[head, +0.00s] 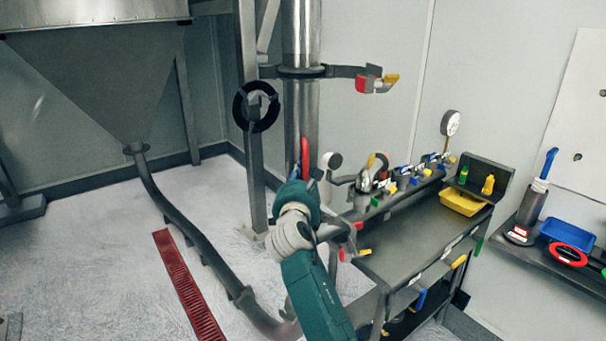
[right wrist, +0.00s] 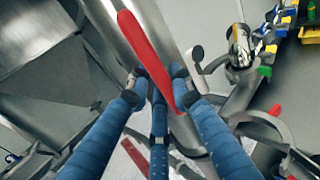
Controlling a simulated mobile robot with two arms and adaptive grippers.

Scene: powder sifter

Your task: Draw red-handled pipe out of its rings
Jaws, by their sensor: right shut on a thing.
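The tall metal pipe (head: 301,112) stands upright, with its red handle (head: 305,158) on its near side. An upper ring (head: 302,72) goes around the pipe, and its bracket reaches right to a red-and-yellow clamp (head: 376,82). My right gripper (head: 301,181) is at the handle, low on the visible pipe. In the right wrist view, the red handle (right wrist: 143,48) runs between the gripper's fingers (right wrist: 158,84), which are closed on it. My arm hides the lower pipe and any lower ring in the head view. My left gripper is out of view.
A post with a black handwheel (head: 256,106) stands left of the pipe. A hopper (head: 100,75) feeds a curved hose (head: 185,225) at left. A bench (head: 425,235) with valves and a yellow tray (head: 463,201) is close on the right.

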